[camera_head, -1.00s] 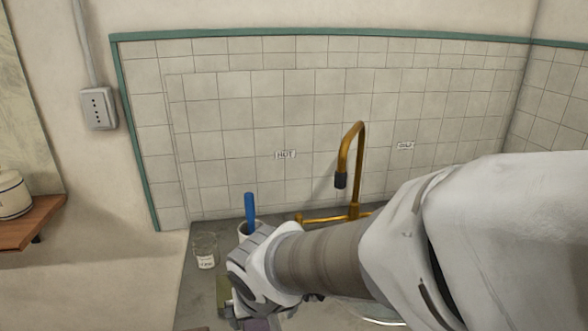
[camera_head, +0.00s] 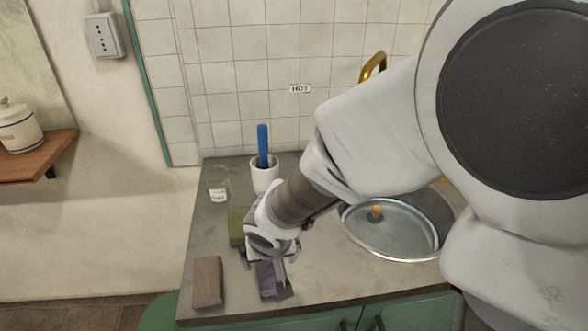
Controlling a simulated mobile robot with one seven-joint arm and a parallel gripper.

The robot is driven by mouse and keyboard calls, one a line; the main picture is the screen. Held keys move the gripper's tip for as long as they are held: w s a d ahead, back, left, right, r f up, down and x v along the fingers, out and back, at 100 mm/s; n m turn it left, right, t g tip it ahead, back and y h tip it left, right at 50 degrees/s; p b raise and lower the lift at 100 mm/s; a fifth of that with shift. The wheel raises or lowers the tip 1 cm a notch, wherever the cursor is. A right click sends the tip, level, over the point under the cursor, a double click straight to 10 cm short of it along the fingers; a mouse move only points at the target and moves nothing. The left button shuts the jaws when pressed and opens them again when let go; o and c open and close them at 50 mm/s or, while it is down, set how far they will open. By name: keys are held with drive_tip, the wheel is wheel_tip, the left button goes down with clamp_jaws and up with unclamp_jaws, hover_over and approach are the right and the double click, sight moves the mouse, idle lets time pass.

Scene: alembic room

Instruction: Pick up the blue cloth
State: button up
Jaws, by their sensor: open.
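A dark purple-grey folded piece (camera_head: 268,287) lies on the counter near its front edge; it may be the blue cloth, though its colour looks more purple than blue. My gripper (camera_head: 265,268) is open, points down and sits just over its back part, hiding some of it. I cannot tell whether the fingers touch it. A brown folded piece (camera_head: 207,282) lies to the left of it. An olive-green piece (camera_head: 237,226) lies behind, partly hidden by my gripper.
A glass jar (camera_head: 218,187) and a white cup (camera_head: 264,175) holding a blue-handled tool (camera_head: 263,143) stand at the back of the counter (camera_head: 325,275). A round metal sink (camera_head: 390,232) and brass tap (camera_head: 372,66) are to the right. My arm covers much of the right side.

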sight(271, 266)
drive_tip(key=shift+b+x, duration=0.8)
drive_tip(key=shift+x, duration=1.95)
drive_tip(key=shift+w+d+r, duration=0.1)
drive_tip(key=shift+d, duration=0.05)
drive_tip(key=shift+c, duration=0.3)
drive_tip(key=c, duration=1.1)
drive_tip(key=shift+o, duration=0.2)
drive_tip(key=shift+r, duration=0.1)
drive_tip(key=r+p, duration=0.1)
drive_tip(key=r, duration=0.1)
drive_tip(key=r+p, duration=0.1)
drive_tip(key=r, duration=0.2)
drive_tip(key=shift+d+p, duration=0.25)
drive_tip(key=shift+p, duration=0.1)
drive_tip(key=d+r+p, duration=0.5)
drive_tip(key=d+p, duration=0.1)
drive_tip(key=d, duration=0.5)
drive_tip(key=shift+s+r+p, duration=0.3)
drive_tip(key=shift+r, duration=0.1)
